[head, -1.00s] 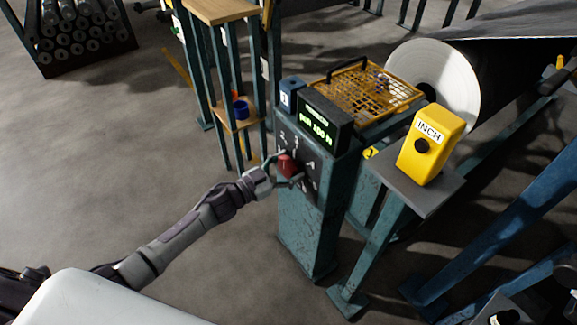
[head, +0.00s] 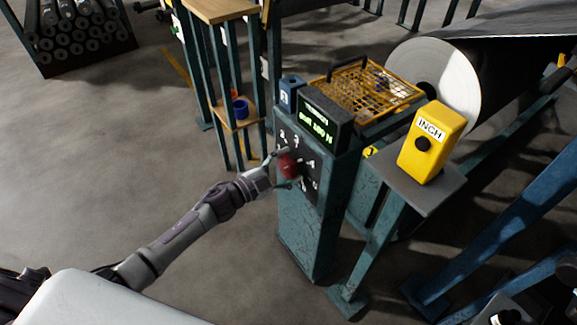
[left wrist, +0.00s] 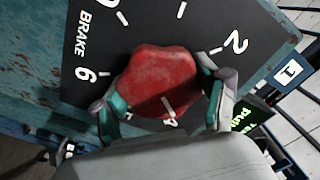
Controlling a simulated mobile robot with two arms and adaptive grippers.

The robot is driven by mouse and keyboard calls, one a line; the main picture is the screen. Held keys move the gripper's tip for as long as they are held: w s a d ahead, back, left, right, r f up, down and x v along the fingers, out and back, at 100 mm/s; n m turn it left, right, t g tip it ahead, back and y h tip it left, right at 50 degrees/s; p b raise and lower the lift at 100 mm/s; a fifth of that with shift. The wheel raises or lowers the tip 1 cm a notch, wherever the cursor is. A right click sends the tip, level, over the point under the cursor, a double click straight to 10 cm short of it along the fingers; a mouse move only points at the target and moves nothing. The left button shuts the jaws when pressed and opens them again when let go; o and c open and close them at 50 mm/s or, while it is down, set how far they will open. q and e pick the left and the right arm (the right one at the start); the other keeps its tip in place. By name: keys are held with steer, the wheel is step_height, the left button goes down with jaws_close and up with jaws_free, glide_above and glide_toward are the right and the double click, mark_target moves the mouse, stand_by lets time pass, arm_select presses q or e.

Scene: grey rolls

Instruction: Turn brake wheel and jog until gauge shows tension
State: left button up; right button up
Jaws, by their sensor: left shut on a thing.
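The red brake wheel (head: 287,166) sits on a black numbered dial plate (head: 312,166) on the front of a teal post. My left gripper (head: 279,170) is at the wheel. In the left wrist view the wheel (left wrist: 160,82) lies between the two fingers of my left gripper (left wrist: 165,95), which is shut on it; its white mark points down toward the 4. The gauge (head: 322,122) above shows green text that seems to read about 100 N, too small to be sure. The yellow INCH box (head: 431,145) with its black button (head: 422,144) is to the right, untouched. My right gripper is not visible.
A yellow mesh guard (head: 366,88) stands behind the gauge. A large grey roll (head: 440,75) is at the upper right. A wooden-shelf rack (head: 238,118) with a blue cup stands left of the post.

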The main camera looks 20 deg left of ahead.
arm_select(q)
steer(key=shift+f+m, duration=0.1)
steer(key=shift+m, duration=0.7)
steer(key=shift+m+b, duration=0.5)
steer(key=shift+m, duration=1)
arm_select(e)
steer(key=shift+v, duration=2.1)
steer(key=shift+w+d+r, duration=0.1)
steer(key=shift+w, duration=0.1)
arm_select(q)
steer(key=o, duration=1.2)
steer(key=shift+s+a, duration=0.1)
steer(key=shift+s, duration=0.05)
steer(key=v, duration=1.1)
steer(key=shift+s+a, duration=0.25)
steer(key=shift+s, duration=0.05)
